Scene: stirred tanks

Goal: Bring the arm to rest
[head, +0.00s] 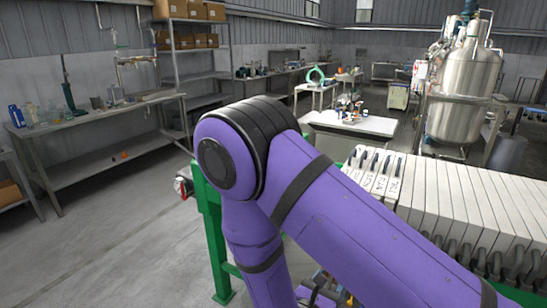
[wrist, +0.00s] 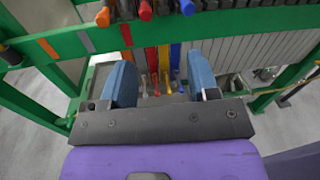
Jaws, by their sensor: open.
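My gripper (wrist: 160,84) shows in the wrist view with its two blue fingers spread wide apart. It is open and nothing sits between the fingers. Beyond the fingers are a green frame (wrist: 75,45) and colored strips in red, yellow and blue. In the head view my purple arm is bent, with its black-banded joint near the middle. The gripper itself is not clear in the head view.
A green-framed rack of white plates (head: 465,195) stands close at the right of my arm. A steel tank (head: 465,95) stands behind it. A workbench (head: 100,115) and shelving (head: 195,75) line the left. Grey floor (head: 110,240) is open at left.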

